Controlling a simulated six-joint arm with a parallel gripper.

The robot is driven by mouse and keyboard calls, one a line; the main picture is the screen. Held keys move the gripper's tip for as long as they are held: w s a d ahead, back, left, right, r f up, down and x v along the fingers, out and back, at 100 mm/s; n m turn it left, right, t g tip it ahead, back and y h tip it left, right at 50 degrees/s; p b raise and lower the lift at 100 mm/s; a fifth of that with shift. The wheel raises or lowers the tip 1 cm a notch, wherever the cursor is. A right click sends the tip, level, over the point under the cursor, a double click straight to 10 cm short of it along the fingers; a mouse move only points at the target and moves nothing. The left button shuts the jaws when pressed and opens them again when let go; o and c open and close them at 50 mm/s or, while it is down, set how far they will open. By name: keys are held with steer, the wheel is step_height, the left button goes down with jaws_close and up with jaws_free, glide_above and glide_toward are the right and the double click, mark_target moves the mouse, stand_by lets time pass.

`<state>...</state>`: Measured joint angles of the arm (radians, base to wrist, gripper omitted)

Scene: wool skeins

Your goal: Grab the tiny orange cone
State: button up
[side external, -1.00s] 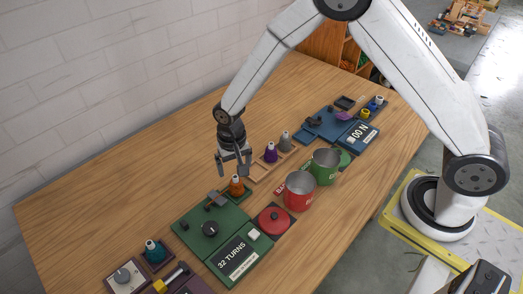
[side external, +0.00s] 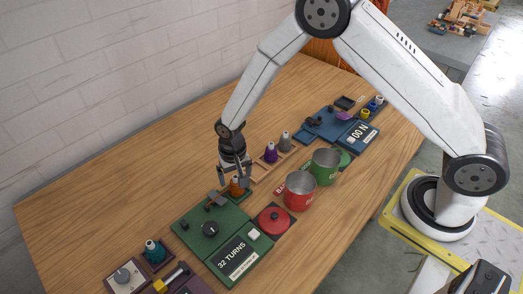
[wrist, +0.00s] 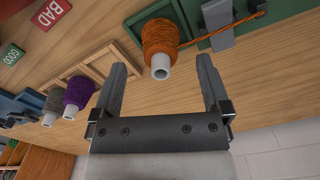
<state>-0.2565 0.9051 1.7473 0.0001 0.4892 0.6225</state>
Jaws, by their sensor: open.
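The tiny orange cone (side external: 236,188) is wound with orange yarn and stands upright at the back corner of the green device (side external: 210,229). In the wrist view the cone (wrist: 160,42) has a pale hollow tip, and an orange strand runs from it to a grey part of the green device. My gripper (side external: 234,180) is open and low over the cone. In the wrist view the cone shows beyond and between the two fingers of my gripper (wrist: 163,75), with a gap on each side. The cone's base is partly hidden by a finger in the side view.
A purple cone (side external: 271,153) and a grey cone (side external: 285,141) stand in a wooden rack just right of my gripper. A red pot (side external: 299,191) and a green pot (side external: 325,166) stand in front. The table behind, towards the wall, is clear.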

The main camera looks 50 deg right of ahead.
mark_target(235, 177)
steer(key=shift+f, duration=1.8)
jaws_close()
